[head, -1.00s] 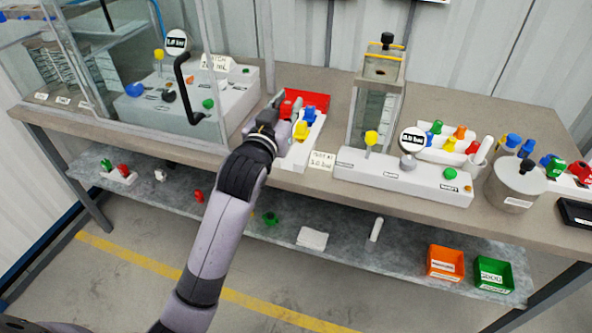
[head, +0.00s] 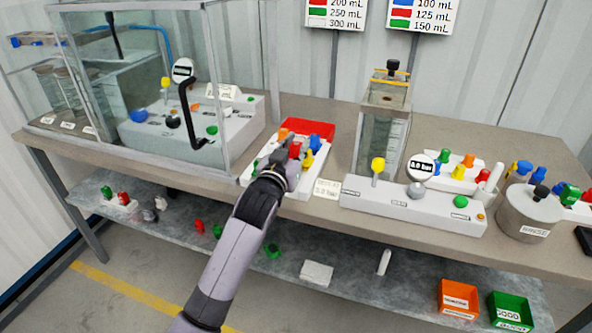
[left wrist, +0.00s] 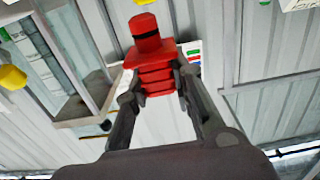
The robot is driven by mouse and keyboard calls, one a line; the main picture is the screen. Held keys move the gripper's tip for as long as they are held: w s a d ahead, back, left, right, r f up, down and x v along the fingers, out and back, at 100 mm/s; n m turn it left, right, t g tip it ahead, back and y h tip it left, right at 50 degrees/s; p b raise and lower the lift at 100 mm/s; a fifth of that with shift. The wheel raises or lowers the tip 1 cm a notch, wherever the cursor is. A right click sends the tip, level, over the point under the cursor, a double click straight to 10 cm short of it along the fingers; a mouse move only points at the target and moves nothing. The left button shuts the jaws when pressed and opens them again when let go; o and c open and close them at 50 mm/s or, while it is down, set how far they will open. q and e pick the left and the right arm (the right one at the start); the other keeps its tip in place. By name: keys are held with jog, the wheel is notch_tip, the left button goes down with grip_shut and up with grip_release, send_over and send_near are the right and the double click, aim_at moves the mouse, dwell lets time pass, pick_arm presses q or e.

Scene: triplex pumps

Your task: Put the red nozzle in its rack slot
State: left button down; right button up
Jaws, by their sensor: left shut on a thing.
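My left gripper (head: 287,155) is shut on the red nozzle (head: 295,150), above the white rack (head: 310,171) on the bench. In the left wrist view the red nozzle (left wrist: 155,60) stands between the fingertips (left wrist: 160,82), with a dark band near its narrow end. Yellow and blue nozzles (head: 308,158) sit in the rack just right of the gripper. An orange one (head: 283,134) shows behind it. The gripper and hand hide part of the rack, and I cannot tell which slot is empty. My right gripper is out of view.
A red tray (head: 318,128) lies behind the rack. A glass-walled enclosure (head: 232,130) stands close on the left. A pump with a clear tank (head: 380,140) stands on the right, with a label card (head: 327,188) before it. A lower shelf (head: 345,262) holds loose parts.

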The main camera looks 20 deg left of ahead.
pick_arm(q)
notch_tip(320, 180, down, 6)
jog(key=shift+f, duration=0.2)
dwell(0.3)
jog(key=shift+f+b, duration=0.3)
jog(key=shift+b, duration=0.05)
jog(key=c, duration=1.4)
grip_release()
jog(key=shift+r, duration=0.1)
